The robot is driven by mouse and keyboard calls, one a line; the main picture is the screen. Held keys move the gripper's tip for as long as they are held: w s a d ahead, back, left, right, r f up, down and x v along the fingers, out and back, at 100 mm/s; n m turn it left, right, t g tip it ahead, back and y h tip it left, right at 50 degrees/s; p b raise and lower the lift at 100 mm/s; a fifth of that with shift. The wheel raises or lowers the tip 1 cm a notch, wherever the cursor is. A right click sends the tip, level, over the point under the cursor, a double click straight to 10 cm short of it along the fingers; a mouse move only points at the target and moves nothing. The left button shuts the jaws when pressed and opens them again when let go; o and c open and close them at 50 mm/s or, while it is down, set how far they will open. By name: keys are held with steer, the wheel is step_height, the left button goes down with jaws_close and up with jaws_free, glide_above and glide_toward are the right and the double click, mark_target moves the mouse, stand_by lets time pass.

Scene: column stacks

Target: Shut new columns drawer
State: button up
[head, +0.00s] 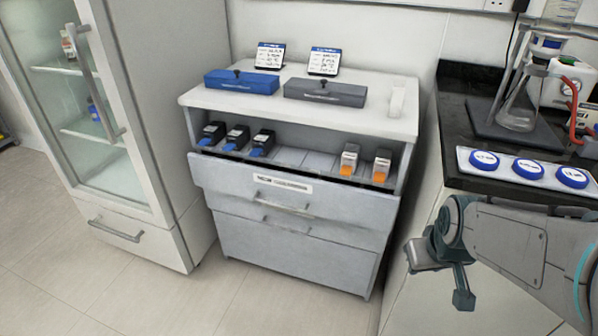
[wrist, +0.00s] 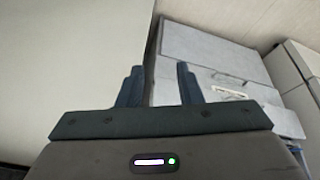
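The grey-white cabinet has an upper drawer (head: 235,183) with a label and a bar handle (head: 283,208). This drawer stands partly pulled out, its front jutting past the lower drawer (head: 330,253). Above its front edge, blue-tipped columns (head: 236,138) show on the left and orange-tipped columns (head: 382,165) on the right. My gripper (head: 443,281) is at the right of the head view, apart from the cabinet, below the dark bench. In the wrist view my gripper (wrist: 159,88) has its two fingers spread with nothing between them. Cabinet fronts (wrist: 205,60) show beyond the right finger.
A blue box (head: 241,82), a grey box (head: 325,93) and two small displays stand on the cabinet top. A glass-door fridge (head: 95,105) stands at left. The dark bench (head: 470,95) at right holds a flask and blue-lidded containers. The floor (head: 120,285) in front is clear.

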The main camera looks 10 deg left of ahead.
steer(key=w+a+f+n+t+b, duration=0.25)
steer(key=w+a+f+n, duration=0.2)
steer(key=w, duration=0.35)
steer(key=n+t+y+b, duration=0.65)
steer(key=n+y, duration=0.45)
steer(key=n, duration=0.6)
glide_toward(279, 205)
steer(key=shift+m+g, duration=0.25)
steer(key=shift+g, duration=0.05)
steer(key=b+x, duration=0.3)
steer(key=x, duration=0.7)
steer(key=shift+w+a, duration=0.15)
steer(key=shift+w, duration=0.1)
jaws_close()
steer(key=shift+w, duration=0.1)
